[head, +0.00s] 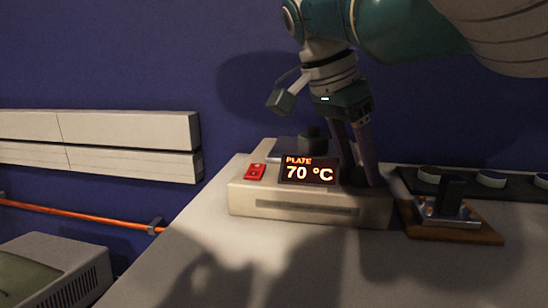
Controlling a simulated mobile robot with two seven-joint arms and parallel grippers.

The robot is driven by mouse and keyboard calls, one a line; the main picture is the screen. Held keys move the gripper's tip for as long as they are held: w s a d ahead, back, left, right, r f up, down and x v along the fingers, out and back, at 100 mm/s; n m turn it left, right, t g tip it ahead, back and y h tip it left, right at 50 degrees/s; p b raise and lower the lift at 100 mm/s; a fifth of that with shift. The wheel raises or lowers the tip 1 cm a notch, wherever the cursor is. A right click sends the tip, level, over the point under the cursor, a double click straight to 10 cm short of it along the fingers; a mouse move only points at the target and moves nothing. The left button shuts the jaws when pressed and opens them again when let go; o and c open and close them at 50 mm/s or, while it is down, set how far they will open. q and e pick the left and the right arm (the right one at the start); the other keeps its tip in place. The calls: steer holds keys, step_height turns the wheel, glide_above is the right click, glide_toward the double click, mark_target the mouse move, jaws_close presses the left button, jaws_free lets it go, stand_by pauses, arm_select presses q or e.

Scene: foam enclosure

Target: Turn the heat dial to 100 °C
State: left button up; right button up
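The hot plate unit (250,203) is a pale box on the bench. Its dark display (308,171) reads "PLATE 70 °C". A red switch (255,171) sits on its top left. My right gripper (357,180) reaches down from above to the unit's right end, with its fingers apart just right of the display. A dark shape sits low between the fingertips, where the heat dial may be; I cannot make out the dial's outline or whether the fingers press on it. A dark round knob-like piece (312,138) stands behind the display. My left gripper is not in view.
A wooden board with a metal fixture (450,213) stands close on the right. Behind it is a dark rack with round white-rimmed pieces (491,178). The bench front is clear, with shadows. White rails (100,130) and an orange pipe (75,215) run along the blue wall.

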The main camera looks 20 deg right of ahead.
steer(key=p+v, duration=0.1)
steer(key=v, duration=0.5)
steer(key=shift+r, duration=0.45)
steer(key=p+v, duration=0.3)
steer(key=p, duration=0.1)
steer(key=shift+s+a, duration=0.1)
steer(key=shift+a, duration=0.05)
steer(key=shift+o, duration=0.4)
